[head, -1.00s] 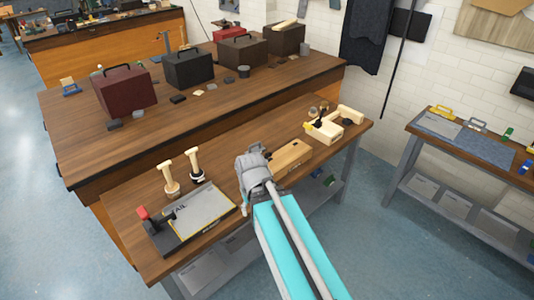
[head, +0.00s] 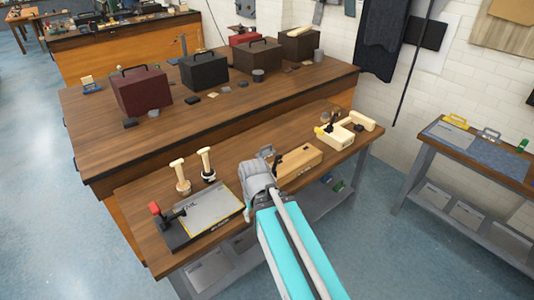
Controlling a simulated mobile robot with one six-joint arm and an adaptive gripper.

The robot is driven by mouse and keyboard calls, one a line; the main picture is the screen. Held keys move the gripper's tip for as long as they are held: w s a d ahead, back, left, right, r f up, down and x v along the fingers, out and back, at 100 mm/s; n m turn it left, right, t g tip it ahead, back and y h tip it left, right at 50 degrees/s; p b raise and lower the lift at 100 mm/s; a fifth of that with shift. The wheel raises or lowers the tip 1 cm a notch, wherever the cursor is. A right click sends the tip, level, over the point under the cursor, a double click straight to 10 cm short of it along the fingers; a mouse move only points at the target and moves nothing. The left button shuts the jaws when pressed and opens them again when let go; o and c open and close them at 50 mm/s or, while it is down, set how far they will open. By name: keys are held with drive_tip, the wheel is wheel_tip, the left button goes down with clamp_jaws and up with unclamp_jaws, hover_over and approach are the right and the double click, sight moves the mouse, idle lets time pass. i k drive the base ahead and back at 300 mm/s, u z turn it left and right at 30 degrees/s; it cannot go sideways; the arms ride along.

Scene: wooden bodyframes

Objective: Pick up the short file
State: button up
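My gripper (head: 265,153) is over the near workbench, at the left end of a pale wooden block (head: 300,163). Its fingers are small and partly hidden by my wrist, so I cannot tell whether they are open or shut. I cannot make out the short file for certain. Two upright tools with pale handles, one at the left (head: 181,176) and one beside it (head: 206,163), stand on the bench left of my gripper. A small dark part (head: 279,161) shows at the block's left end, close to my gripper.
A grey board (head: 209,208) with a red-knobbed black tool (head: 155,208) lies at the bench's left front. Pale wooden tools (head: 340,135) are at its right end. A longer bench behind holds several toolboxes (head: 142,92). A side table (head: 470,150) stands at right.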

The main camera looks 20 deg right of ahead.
sight(268, 152)
drive_tip(key=u, duration=0.05)
drive_tip(key=i, duration=0.9)
drive_tip(key=z, duration=0.05)
